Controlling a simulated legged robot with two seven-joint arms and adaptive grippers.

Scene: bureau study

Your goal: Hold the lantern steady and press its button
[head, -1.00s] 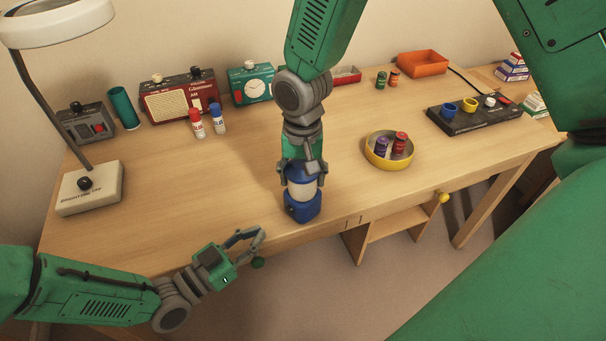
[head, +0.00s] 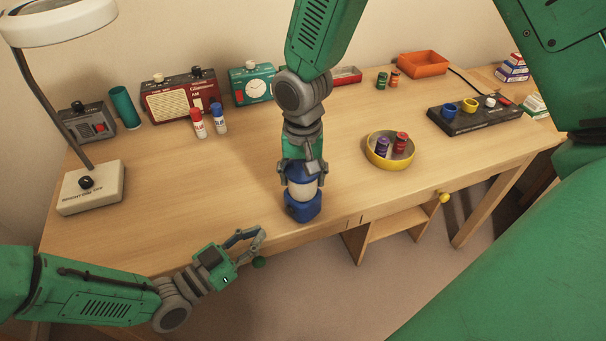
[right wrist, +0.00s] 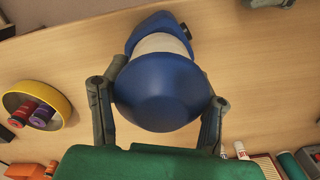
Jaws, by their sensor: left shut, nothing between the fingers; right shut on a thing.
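The lantern (head: 303,208) has a blue base, a cream middle and a blue domed cap. It stands upright near the desk's front edge. My right gripper (head: 303,179) comes from above and is shut on its cap. In the right wrist view the blue cap (right wrist: 165,92) sits between the two fingers, with the cream band and base beyond. A small dark part (right wrist: 185,31), possibly the button, shows on the base's side; the head view does not show it clearly. My left gripper (head: 262,240) is shut and empty, left of the lantern near the front edge.
A green knob (head: 259,262) is close beside my left gripper. A yellow bowl (head: 376,160) with two small cans stands right of the lantern. Two glue sticks (head: 208,123), radios and a lamp (head: 90,190) stand at the left and back.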

